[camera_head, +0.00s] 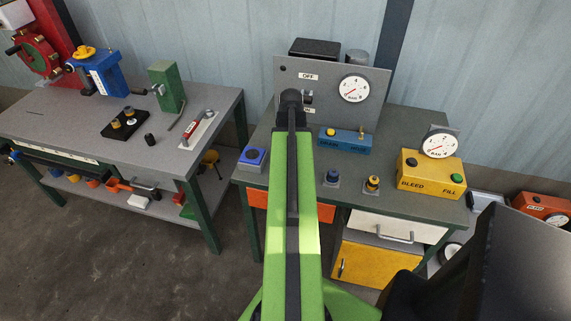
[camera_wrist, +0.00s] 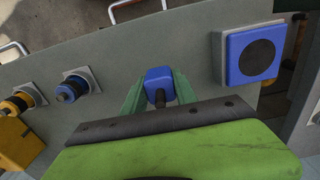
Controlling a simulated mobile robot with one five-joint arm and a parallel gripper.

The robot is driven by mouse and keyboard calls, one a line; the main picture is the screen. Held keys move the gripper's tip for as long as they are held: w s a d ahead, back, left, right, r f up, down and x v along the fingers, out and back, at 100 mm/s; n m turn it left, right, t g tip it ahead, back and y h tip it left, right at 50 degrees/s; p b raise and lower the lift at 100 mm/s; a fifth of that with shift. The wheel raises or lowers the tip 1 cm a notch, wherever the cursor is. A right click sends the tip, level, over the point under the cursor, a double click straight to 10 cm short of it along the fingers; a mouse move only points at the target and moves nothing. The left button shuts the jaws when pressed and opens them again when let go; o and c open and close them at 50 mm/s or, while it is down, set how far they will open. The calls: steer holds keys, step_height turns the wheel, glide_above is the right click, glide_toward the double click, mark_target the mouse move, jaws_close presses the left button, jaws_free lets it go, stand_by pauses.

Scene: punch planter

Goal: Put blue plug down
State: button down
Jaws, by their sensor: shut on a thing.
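A blue plug (camera_wrist: 157,77) with a dark round stem is between the green fingers of my gripper (camera_wrist: 158,93) in the wrist view. The gripper is shut on it, above the grey-green bench. I cannot tell whether the plug touches the bench. In the head view my arm hides both gripper and plug. A square blue pad with a dark round centre (camera_wrist: 240,72) lies on the bench, to the right of the plug in the wrist view. It also shows in the head view (camera_head: 247,163), left of my arm.
A blue-and-black fitting (camera_wrist: 71,89) and a yellow-and-black fitting (camera_wrist: 20,103) stand on grey plates near the bench edge. A gauge panel (camera_head: 331,74), a blue box (camera_head: 345,143) and a yellow box (camera_head: 432,176) stand on the bench (camera_head: 398,132). Bare bench separates the plug from the pad.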

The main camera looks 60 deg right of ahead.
step_height(320, 180, down, 3)
steer(key=shift+w+f+b, duration=0.1)
steer(key=shift+b, duration=0.75)
steer(key=shift+r, duration=0.3)
steer(key=shift+w+a+f, duration=0.1)
steer(key=shift+f+b, duration=0.4)
steer(key=shift+f, duration=0.15)
steer(key=c, duration=1)
jaws_free()
steer(key=shift+o, duration=0.2)
steer(key=shift+r, duration=0.1)
step_height(320, 180, up, 13)
steer(key=p, duration=1.3)
steer(key=shift+r, duration=0.15)
